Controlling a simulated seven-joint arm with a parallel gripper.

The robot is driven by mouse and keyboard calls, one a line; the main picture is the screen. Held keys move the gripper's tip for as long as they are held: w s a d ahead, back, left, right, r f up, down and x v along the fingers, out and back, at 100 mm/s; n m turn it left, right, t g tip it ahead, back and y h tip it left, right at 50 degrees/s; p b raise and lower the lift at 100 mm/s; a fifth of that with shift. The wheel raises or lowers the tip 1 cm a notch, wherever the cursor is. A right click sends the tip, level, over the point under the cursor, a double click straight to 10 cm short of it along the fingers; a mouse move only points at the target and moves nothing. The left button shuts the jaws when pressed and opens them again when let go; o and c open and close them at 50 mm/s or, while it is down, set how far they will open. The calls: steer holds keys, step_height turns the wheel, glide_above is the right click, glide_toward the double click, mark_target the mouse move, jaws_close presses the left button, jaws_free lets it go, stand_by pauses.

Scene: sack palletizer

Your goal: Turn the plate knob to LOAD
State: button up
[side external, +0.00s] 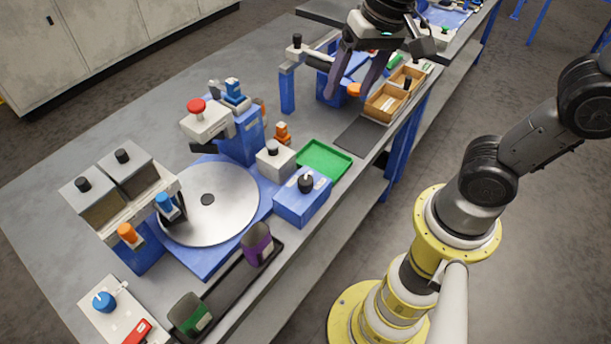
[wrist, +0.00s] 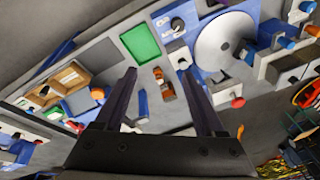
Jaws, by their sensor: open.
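A black knob (side external: 306,183) with a light pointer sits on a blue box beside the round silver plate (side external: 225,200). The knob also shows near the top of the wrist view (wrist: 178,24), left of the plate (wrist: 225,45). I cannot read any LOAD mark. A blue knob (side external: 104,300) sits on a white panel at the lower left; the pictures do not label which is the plate knob. My gripper (side external: 349,96) is open and empty, above the far part of the bench, well away from both knobs. Its two dark fingers point downward in the side view.
A green tray (side external: 324,160) lies beyond the blue box. A grey box with a black knob (side external: 275,158), a red-button unit (side external: 205,118) and an orange fitting (side external: 282,133) stand nearby. Wooden bins (side external: 385,103) and a blue frame (side external: 288,90) are near my gripper.

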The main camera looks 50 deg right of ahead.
steer(key=w+a+f+g, duration=0.2)
steer(key=w+a+f, duration=0.1)
steer(key=a, duration=0.1)
steer(key=n+g, duration=0.1)
glide_toward(305, 179)
steer(key=shift+h, duration=0.3)
steer(key=f, duration=0.9)
steer(key=shift+a+f, duration=0.25)
steer(key=shift+f, duration=0.1)
jaws_close()
